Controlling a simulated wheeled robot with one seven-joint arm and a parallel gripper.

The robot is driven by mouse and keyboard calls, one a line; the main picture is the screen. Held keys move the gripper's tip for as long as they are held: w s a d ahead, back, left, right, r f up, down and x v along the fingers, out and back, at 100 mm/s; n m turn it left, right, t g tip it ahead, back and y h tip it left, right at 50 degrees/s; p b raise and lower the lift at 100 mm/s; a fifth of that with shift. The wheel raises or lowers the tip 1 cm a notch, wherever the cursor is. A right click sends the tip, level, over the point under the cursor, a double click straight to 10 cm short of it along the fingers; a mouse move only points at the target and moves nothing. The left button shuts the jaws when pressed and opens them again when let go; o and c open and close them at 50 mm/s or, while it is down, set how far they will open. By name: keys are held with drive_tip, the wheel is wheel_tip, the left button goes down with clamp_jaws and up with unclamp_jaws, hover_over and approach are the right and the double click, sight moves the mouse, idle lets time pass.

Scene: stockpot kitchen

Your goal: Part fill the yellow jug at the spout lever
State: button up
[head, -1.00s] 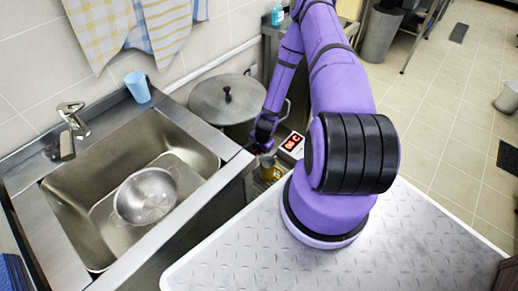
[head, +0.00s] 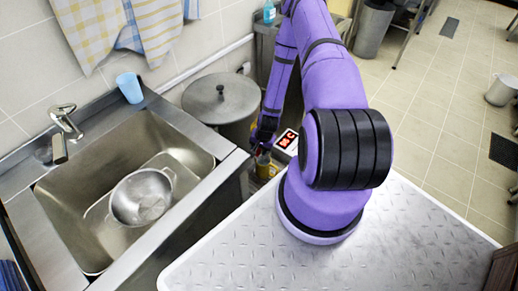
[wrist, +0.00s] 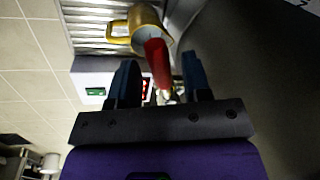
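The yellow jug (head: 263,168) is small in the head view, just below my gripper (head: 264,141), partly hidden by my arm. In the wrist view the jug (wrist: 143,22) stands on a slatted metal grate (wrist: 88,10), with its handle to the left and its open mouth showing. A red lever (wrist: 157,62) overlaps the jug's lower right edge and points down between my fingers. My gripper (wrist: 160,75) is open, with one dark blue finger on each side of the lever and visible gaps. The jug's fill level is not clear.
A lidded stockpot (head: 222,98) stands left of my gripper. The sink (head: 120,190) holds a metal colander (head: 142,197). A blue cup (head: 130,87) stands at the sink's back edge. A box with a red display (head: 286,139) is close right of my gripper. Open tiled floor lies right.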

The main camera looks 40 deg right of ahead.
wheel_tip(320, 180, up, 11)
drive_tip(key=s+d, duration=0.1)
drive_tip(key=shift+s+f, duration=0.2)
drive_tip(key=shift+s, duration=0.2)
idle(0.3)
